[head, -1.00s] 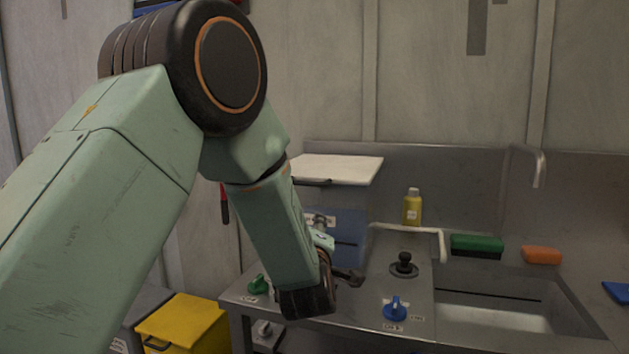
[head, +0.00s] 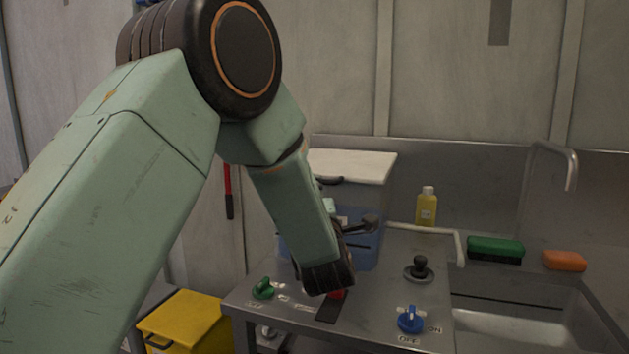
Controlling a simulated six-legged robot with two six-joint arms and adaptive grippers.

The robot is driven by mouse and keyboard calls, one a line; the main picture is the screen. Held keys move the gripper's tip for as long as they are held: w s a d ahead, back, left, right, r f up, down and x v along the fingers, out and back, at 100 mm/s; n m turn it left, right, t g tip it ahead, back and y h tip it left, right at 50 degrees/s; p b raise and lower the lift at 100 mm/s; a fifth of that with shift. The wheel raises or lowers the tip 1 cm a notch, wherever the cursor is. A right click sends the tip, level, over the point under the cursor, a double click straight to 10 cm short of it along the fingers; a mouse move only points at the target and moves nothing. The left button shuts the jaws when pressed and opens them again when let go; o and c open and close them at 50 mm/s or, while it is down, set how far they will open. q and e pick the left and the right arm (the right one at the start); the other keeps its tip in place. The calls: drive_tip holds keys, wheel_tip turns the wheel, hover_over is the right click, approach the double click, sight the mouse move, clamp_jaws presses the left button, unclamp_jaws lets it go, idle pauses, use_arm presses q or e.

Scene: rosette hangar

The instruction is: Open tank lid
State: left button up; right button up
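The tank (head: 372,247) is a translucent box with blue liquid, standing at the back left of the steel counter. Its white lid (head: 362,165) lies flat across the top and looks closed. A dark handle (head: 331,181) shows at the lid's front edge. My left arm comes in from the left and hides the tank's left part. My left gripper (head: 363,226) is in front of the tank, below the lid and its handle. One dark finger shows, and the rest is behind my wrist, so its opening and any contact are unclear. My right gripper is out of view.
The counter holds a green valve (head: 263,288), a blue valve (head: 410,319), a black knob (head: 419,268) and a partly hidden red part (head: 337,294). A yellow bottle (head: 427,207) stands behind a pale bent pipe (head: 460,248). The sink (head: 520,327) is at right, a yellow bin (head: 184,322) lower left.

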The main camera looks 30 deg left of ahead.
use_arm(q)
drive_tip(key=x, duration=0.6)
drive_tip(key=shift+w+a, duration=0.1)
drive_tip(key=shift+a, duration=0.2)
drive_tip(key=shift+w+d+f, duration=0.1)
drive_tip(key=shift+w+d, duration=0.1)
drive_tip(key=shift+w, duration=0.2)
drive_tip(key=shift+s+a, duration=0.15)
drive_tip(key=shift+a, duration=0.15)
drive_tip(key=shift+c, duration=1.6)
drive_tip(key=shift+d, duration=0.25)
drive_tip(key=shift+c, duration=1.4)
clamp_jaws()
drive_tip(key=shift+a, duration=0.1)
